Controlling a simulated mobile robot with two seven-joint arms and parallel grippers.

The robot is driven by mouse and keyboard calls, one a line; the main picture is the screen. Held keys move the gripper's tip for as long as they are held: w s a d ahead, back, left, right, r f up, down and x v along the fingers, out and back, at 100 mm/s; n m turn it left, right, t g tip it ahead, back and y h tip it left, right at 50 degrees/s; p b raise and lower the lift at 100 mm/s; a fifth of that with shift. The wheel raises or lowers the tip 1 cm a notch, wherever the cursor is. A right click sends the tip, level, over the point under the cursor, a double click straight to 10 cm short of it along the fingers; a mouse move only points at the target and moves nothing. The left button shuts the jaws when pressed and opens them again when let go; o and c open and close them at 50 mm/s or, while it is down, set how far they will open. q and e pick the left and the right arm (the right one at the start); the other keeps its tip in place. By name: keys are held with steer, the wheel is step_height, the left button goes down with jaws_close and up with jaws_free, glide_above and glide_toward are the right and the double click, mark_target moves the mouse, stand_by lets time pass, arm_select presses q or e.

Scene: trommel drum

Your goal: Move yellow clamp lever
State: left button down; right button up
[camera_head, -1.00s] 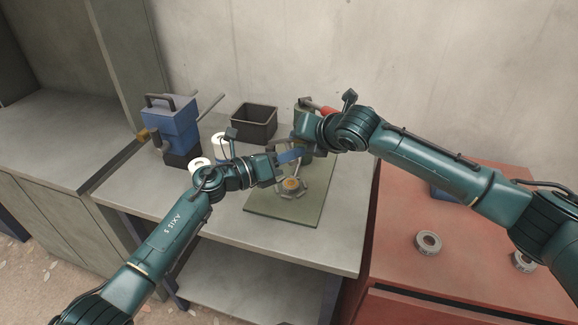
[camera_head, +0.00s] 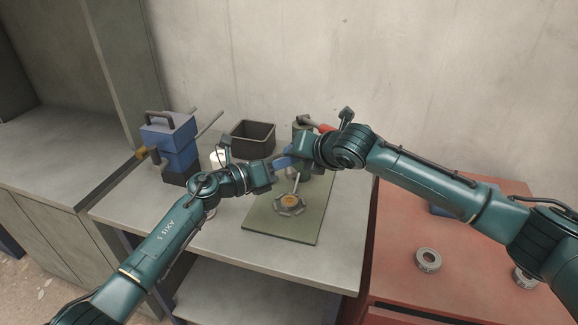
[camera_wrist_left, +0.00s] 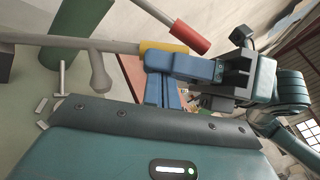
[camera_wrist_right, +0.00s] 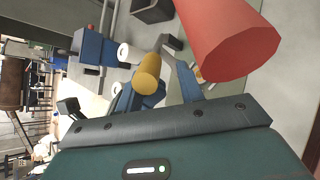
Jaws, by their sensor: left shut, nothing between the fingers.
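The yellow clamp lever grip (camera_wrist_left: 163,47) sits on a grey rod in the left wrist view; it also shows as a yellow cylinder in the right wrist view (camera_wrist_right: 147,73). My right gripper (camera_head: 290,155) has its blue fingers spread around or beside the grip in the right wrist view (camera_wrist_right: 158,88); firm contact cannot be told. My left gripper (camera_head: 274,165) is shut and empty, close beside the right one; its blue fingertips show below the grip in the left wrist view (camera_wrist_left: 163,92). The lever is hidden behind the grippers in the head view.
A red handle (camera_head: 325,128) lies close to my right gripper. A grey hub with an orange centre (camera_head: 290,204) sits on a green plate (camera_head: 262,222). A dark bin (camera_head: 253,138) and a blue machine (camera_head: 170,145) stand behind. Grey rings lie on the red cabinet (camera_head: 400,270).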

steer(key=shift+o, duration=0.6)
steer(key=shift+d+f, duration=0.15)
